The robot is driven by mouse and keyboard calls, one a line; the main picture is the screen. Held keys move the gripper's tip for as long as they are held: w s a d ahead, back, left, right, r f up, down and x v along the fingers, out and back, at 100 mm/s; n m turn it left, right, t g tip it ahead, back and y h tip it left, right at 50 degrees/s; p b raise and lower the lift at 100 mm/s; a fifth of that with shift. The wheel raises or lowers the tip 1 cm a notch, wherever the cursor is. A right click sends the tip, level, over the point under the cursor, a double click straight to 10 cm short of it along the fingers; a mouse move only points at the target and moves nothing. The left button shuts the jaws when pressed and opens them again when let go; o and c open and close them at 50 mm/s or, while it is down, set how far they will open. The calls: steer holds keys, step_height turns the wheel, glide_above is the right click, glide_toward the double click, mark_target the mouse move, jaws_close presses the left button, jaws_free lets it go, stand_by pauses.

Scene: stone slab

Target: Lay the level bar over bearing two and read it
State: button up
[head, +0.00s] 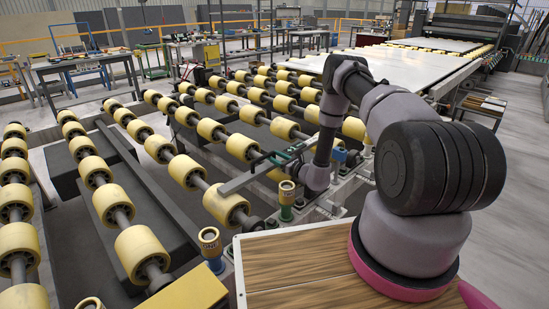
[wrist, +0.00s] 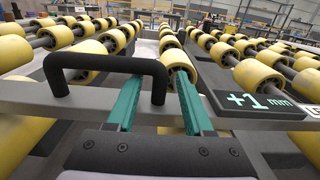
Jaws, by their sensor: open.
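The level bar (head: 240,180) is a long grey bar over the rollers in the head view, level or nearly so. In the wrist view the bar (wrist: 30,92) crosses the picture, with a black arched handle (wrist: 105,64) and a dark readout panel (wrist: 255,105) showing "+1 mm". My gripper (wrist: 157,72) has two teal fingers, apart, with the handle's right leg between them; I cannot tell whether either touches it. In the head view my gripper (head: 283,158) is at the bar's right part. Which bearing is number two, and whether the bar rests on it, I cannot tell.
Tan-topped posts stand near the bar: one green (head: 286,200), one blue (head: 211,248). Rows of yellow rollers (head: 182,170) fill the left and middle. A wooden-topped surface (head: 300,270) is at the front. A white slab (head: 400,65) lies at the back right.

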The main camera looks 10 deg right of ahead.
steer(key=v, duration=1.2)
steer(key=a+r+n+g+y, duration=0.3)
steer(key=r, duration=0.5)
steer(key=a+r+n+g+y, duration=0.2)
steer(key=a+r+n, duration=0.15)
steer(key=r, duration=0.35)
steer(key=s+a+r+n+g, duration=0.2)
steer(key=s+r+n+g, duration=0.2)
steer(key=r, duration=0.4)
steer(key=s+a+r+n+g, duration=0.25)
steer(key=r+n+g, duration=0.2)
steer(key=r, duration=0.25)
steer(key=s+d+r+n+t+h, duration=0.2)
steer(key=s+d+r+n+h, duration=0.1)
steer(key=s+r, duration=0.3)
steer(key=s+d+r+n+t+h, duration=0.1)
steer(key=s+d+r+n+h, duration=0.2)
steer(key=s, duration=0.7)
steer(key=s+d+r+n+t+h, duration=0.2)
steer(key=s+d+r+n+h, duration=0.1)
steer(key=s+r+h, duration=0.4)
step_height(320, 180, up, 4)
steer(key=shift+s+d+f+n+t, duration=0.1)
steer(key=shift+s+d+n+t, duration=0.4)
steer(key=shift+s, duration=0.3)
